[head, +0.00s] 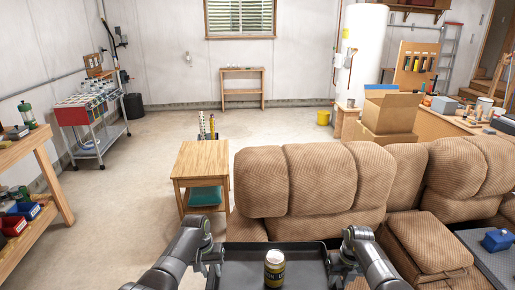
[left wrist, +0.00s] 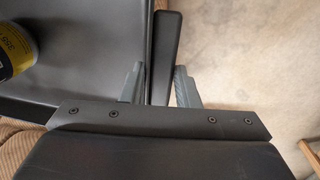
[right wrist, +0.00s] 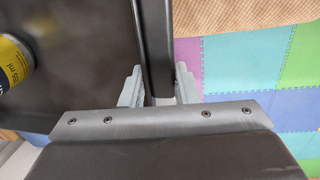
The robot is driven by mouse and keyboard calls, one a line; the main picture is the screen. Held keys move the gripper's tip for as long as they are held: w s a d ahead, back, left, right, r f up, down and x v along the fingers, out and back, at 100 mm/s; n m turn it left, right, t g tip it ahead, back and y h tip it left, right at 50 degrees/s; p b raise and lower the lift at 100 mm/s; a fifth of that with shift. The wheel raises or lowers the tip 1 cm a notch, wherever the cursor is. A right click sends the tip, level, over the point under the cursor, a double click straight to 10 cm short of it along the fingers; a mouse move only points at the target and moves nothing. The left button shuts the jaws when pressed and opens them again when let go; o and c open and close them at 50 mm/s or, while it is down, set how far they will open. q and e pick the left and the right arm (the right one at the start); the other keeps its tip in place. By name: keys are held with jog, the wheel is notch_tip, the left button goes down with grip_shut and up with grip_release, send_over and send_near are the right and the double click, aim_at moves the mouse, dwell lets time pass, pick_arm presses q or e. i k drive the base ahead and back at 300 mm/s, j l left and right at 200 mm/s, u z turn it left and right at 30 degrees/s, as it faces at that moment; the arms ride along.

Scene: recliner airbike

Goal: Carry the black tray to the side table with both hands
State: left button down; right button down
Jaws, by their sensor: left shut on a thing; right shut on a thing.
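The black tray (head: 245,272) is at the bottom centre of the head view, with a dark can with a yellow band (head: 274,268) standing on it. My left gripper (head: 214,268) is shut on the tray's left rim; the left wrist view shows the rim between its fingers (left wrist: 160,88). My right gripper (head: 338,268) is shut on the right rim, also between the fingers in the right wrist view (right wrist: 158,85). The side table (head: 203,158), light wood with a lower shelf, stands ahead and left of the tray, beside the sofa. Its top looks mostly bare.
A brown sofa (head: 310,180) fills the space ahead and right of the tray. Open concrete floor (head: 130,215) lies left of the side table. A workbench (head: 30,180) stands at far left. Coloured foam mats (right wrist: 235,70) show below my right gripper.

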aim_at(203, 156)
jog(key=j, duration=1.35)
jog(key=i+j, duration=0.15)
jog(key=j, duration=0.15)
jog(key=i+j, duration=0.1)
jog(key=j, duration=0.25)
jog(key=i+j, duration=0.15)
jog(key=j, duration=0.15)
jog(key=i+j, duration=0.1)
jog(key=j, duration=0.25)
jog(key=i+j, duration=0.25)
jog(key=i, duration=0.2)
jog(key=i+j, duration=0.2)
jog(key=i, duration=0.3)
jog(key=i+j+z, duration=0.1)
jog(key=i+j, duration=0.15)
jog(key=i, duration=0.2)
jog(key=i+j, duration=0.25)
jog(key=i, duration=0.25)
